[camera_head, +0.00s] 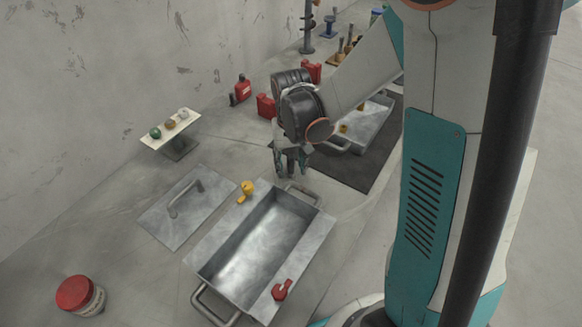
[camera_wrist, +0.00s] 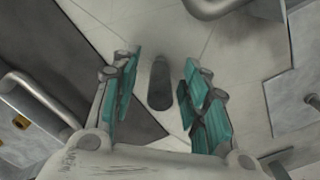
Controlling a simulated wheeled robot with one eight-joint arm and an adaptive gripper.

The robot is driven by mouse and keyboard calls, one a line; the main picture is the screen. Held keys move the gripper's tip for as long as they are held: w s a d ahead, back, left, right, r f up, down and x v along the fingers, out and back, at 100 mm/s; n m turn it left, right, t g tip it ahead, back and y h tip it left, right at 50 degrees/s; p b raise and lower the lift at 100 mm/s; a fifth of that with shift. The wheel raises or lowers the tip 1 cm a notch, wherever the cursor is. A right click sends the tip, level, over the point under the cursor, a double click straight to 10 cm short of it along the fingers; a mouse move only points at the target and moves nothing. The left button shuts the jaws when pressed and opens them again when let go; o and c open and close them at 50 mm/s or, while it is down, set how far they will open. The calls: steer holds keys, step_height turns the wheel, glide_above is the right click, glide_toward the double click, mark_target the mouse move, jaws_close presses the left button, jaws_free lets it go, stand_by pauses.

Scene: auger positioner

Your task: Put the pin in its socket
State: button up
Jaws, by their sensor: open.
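My gripper (camera_head: 290,172) points down near the far handle of the front metal tray (camera_head: 207,229). In the wrist view its two teal-padded fingers (camera_wrist: 162,100) are spread apart. A dark, round-ended shape (camera_wrist: 160,85) lies between the fingers in that view. I cannot tell whether it is the pin, and no contact with the fingers shows. A yellow piece (camera_head: 247,188) stands by the tray's far left corner, and a red piece (camera_head: 282,290) sits on its near right rim. I cannot identify the socket for certain.
A flat plate with a handle (camera_head: 187,205) lies left of the tray. A second metal tray (camera_head: 368,128) on a dark mat (camera_head: 350,172) is behind my gripper. A red-lidded tub (camera_head: 80,295), red cans (camera_head: 241,90) and a small stand (camera_head: 170,130) are on the floor.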

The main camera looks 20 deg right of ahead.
steer(key=shift+c, duration=0.2)
jaws_close()
steer(key=shift+r, duration=0.15)
